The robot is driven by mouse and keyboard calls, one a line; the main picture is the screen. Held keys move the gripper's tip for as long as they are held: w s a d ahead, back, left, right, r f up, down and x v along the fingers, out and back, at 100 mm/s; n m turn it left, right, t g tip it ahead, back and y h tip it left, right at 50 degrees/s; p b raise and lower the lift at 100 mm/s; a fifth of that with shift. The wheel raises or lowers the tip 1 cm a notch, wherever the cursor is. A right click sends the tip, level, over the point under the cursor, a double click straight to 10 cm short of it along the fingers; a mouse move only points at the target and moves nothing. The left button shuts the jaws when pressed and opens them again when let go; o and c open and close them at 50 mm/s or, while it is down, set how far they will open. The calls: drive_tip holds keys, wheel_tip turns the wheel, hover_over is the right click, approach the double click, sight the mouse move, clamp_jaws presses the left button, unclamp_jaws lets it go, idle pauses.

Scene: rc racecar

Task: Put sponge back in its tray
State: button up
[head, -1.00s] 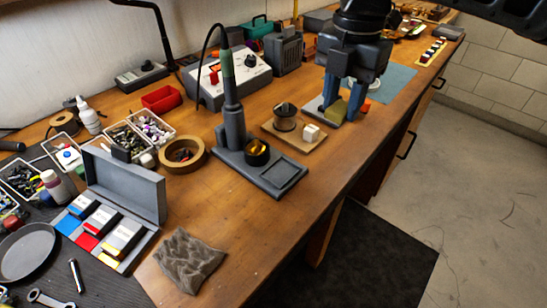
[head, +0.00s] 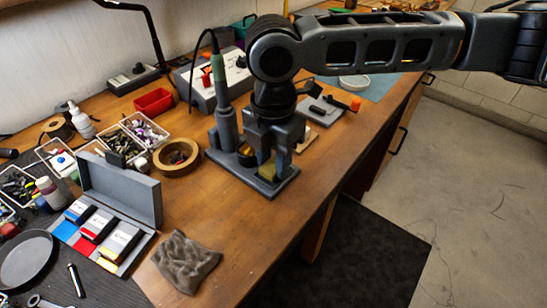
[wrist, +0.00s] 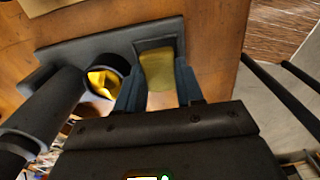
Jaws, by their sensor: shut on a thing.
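The yellow-olive sponge (wrist: 157,70) is held between the blue fingers of my gripper (wrist: 155,92). In the head view, my gripper (head: 262,168) points down over the right part of the dark grey soldering stand (head: 240,175), and the sponge (head: 266,171) shows between its fingers. The stand's square tray (wrist: 179,38) lies under the sponge in the wrist view, its far part bare beyond the sponge. My fingers hide the tray's near part. I cannot tell whether the sponge touches the tray floor.
The stand's cup with brass wool (wrist: 103,82) is close left of my fingers. The upright iron holder (head: 226,115) stands behind. A tape roll (head: 178,157) lies to the left and a grey cloth (head: 186,262) in front. The wood between the stand and cloth is clear.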

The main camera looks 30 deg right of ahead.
sight(274, 165)
drive_tip(key=shift+f, duration=0.3)
drive_tip(key=shift+f, duration=0.15)
drive_tip(key=shift+s+f+b, duration=0.1)
drive_tip(key=shift+f+b, duration=0.2)
drive_tip(key=shift+f, duration=0.3)
drive_tip(key=o, duration=0.9)
drive_tip(key=shift+f, duration=0.1)
drive_tip(key=shift+o, duration=0.2)
wheel_tip(274, 165, up, 14)
drive_tip(key=shift+f, duration=0.1)
